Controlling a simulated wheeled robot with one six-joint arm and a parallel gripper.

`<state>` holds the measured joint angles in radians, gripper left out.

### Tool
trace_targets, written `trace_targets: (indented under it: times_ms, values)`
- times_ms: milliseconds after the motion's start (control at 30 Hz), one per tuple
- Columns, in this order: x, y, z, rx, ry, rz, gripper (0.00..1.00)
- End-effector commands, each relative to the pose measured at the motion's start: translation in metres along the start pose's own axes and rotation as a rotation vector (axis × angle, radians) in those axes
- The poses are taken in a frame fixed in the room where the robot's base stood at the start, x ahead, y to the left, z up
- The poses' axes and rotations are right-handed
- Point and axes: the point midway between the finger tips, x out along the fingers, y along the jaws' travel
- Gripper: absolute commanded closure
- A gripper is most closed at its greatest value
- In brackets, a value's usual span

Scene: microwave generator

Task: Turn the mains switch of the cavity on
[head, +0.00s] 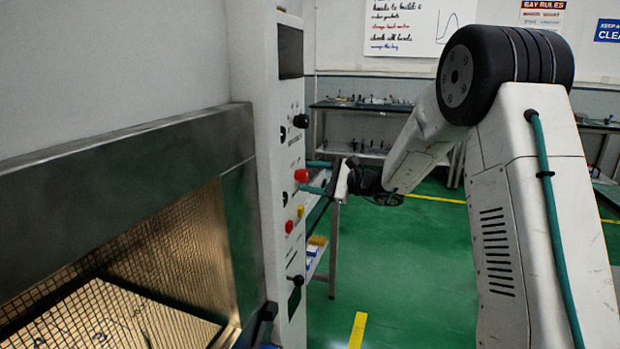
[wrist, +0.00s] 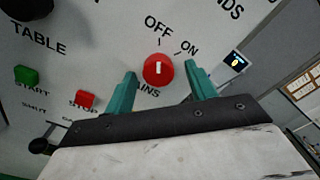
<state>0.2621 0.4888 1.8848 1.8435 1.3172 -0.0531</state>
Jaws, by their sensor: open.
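The mains switch is a round red knob (wrist: 158,69) with a white mark, on the pale panel of the cavity. "OFF" and "ON" are printed above it in the wrist view, and the mark points up toward "OFF". The knob also shows in the head view (head: 301,176). My gripper (wrist: 161,78) is open, with one teal finger on each side of the knob and a visible gap to each. It also faces the panel in the head view (head: 312,178). I cannot tell how deep the fingertips reach along the knob.
A green button (wrist: 26,75) and a red button (wrist: 86,99) sit left of the knob in the wrist view. A black knob (wrist: 28,8) is at top left, and a small lit display (wrist: 235,60) is at right. The meshed cavity front (head: 150,270) fills the head view's lower left.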

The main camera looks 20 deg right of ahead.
Motion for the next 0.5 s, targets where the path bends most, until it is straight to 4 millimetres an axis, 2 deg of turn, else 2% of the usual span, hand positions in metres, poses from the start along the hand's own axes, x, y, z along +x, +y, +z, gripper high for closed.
trace_targets:
  times_ms: [100,333,367,500]
  values:
    - [0.0066,0.0010,0.0003,0.001,-0.001,0.002,0.44]
    - [0.0085,0.0016,0.0010,0.001,-0.002,0.003,0.44]
    - [0.0086,0.0016,0.0010,0.001,-0.002,0.003,0.50]
    - [0.0087,0.0018,0.0012,0.001,-0.002,0.003,0.89]
